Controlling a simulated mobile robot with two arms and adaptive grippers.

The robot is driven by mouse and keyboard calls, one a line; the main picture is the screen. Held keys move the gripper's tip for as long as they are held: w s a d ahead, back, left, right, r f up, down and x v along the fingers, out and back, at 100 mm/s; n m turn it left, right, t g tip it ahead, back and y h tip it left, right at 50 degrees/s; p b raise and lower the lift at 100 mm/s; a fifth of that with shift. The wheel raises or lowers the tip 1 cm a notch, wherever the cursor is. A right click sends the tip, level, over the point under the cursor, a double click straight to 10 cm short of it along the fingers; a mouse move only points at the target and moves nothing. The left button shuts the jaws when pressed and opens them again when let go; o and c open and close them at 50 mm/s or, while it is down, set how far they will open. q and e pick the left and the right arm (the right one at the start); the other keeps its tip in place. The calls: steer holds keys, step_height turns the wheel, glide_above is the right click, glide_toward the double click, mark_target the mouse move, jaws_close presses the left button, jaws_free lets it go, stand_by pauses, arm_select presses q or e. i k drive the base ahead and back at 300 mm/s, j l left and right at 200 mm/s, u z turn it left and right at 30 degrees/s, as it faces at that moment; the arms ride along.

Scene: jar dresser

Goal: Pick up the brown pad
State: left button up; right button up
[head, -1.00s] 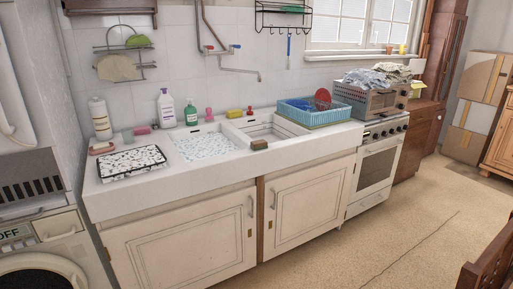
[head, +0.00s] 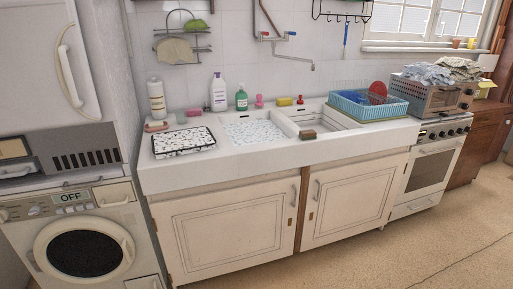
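A small brown pad (head: 308,135) lies on the front rim of the white sink unit (head: 230,175), in front of the right basin. It is a small block with a darker top. Neither of my grippers shows in the head view.
A speckled tray (head: 183,142) sits left of the basins. Behind them stand a white bottle (head: 218,92), a green bottle (head: 241,100) and a yellow sponge (head: 284,101). A blue dish rack (head: 368,104) is at the right. A washing machine (head: 85,245) stands left; the floor (head: 420,262) in front is clear.

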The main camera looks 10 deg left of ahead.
mark_target(309, 134)
steer(key=i+j, duration=0.25)
steer(key=i, duration=0.25)
steer(key=i+j+u, duration=0.1)
steer(key=i, duration=0.4)
steer(key=j, duration=0.1)
